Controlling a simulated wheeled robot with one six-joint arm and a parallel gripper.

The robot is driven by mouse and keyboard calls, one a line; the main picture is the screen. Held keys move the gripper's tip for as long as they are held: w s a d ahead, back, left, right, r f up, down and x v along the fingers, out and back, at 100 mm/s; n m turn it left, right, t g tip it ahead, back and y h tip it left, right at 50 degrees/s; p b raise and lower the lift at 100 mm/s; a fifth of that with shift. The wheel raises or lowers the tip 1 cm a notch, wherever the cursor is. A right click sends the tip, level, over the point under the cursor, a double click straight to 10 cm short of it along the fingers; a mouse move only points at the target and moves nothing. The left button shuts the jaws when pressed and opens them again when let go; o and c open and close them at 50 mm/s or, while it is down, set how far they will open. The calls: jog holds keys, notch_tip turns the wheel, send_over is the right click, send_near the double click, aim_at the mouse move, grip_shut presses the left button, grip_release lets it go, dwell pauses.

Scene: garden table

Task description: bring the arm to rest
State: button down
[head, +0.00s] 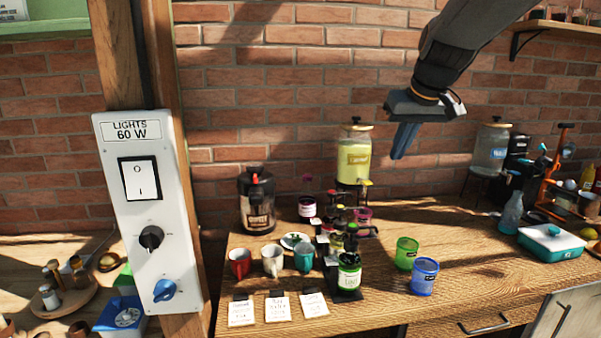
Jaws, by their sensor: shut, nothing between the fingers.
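My gripper (402,141) hangs in the air at the upper right of the head view, in front of the brick wall and well above the wooden table (455,240). Its fingers are together, point down and to the left, and hold nothing. My dark arm comes in from the top right edge. No object touches the gripper.
A yellow drink dispenser (354,157) stands left of the gripper. Green (406,253) and blue (424,277) cups stand on the table below. Several mugs, bottles and cards fill its left part. A switch panel (147,205) is on the post at left.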

jog(key=s+a+f+g+b, duration=0.1)
jog(key=s+f+b, duration=0.1)
jog(key=s+f, duration=0.5)
jog(key=s+a+f+g+b, duration=0.1)
jog(key=s+f, duration=0.7)
jog(key=f, duration=0.9)
jog(key=s+a+f+m+g+b, duration=0.1)
jog(key=s+f+g+b, duration=0.2)
jog(key=s+f+b, duration=0.2)
jog(key=s+f, duration=0.3)
jog(key=f, duration=0.3)
jog(key=shift+s+a+f+h, duration=0.15)
jog(key=shift+s+f+h, duration=0.05)
jog(key=shift+f+h, duration=0.2)
